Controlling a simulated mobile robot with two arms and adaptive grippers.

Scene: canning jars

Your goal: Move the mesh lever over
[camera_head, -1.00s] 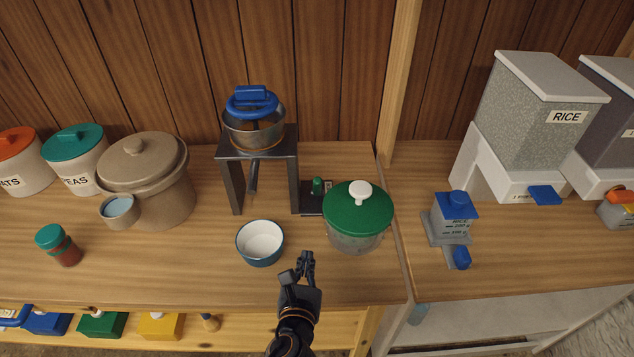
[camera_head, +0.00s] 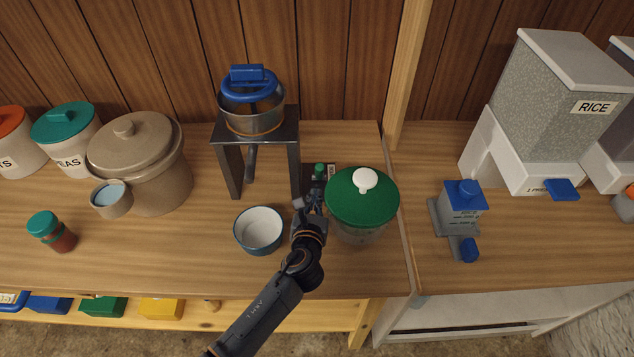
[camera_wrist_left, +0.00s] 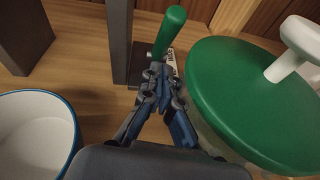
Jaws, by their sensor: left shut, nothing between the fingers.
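The lever with a green handle (camera_head: 319,170) stands on a small dark base beside the right leg of the metal stand, behind the green-lidded pot. In the left wrist view the green handle (camera_wrist_left: 169,32) leans up and to the right, with a small white label behind it. My left gripper (camera_head: 311,197) is between the white bowl and the green-lidded pot. In the left wrist view its fingertips (camera_wrist_left: 160,76) are shut and empty, close in front of the lever's lower part; I cannot tell whether they touch it. They hide the lever's foot. My right gripper is not in view.
The green-lidded pot (camera_head: 362,197) is close on the right, the blue-rimmed white bowl (camera_head: 259,230) on the left. Bare counter lies left of the bowl.

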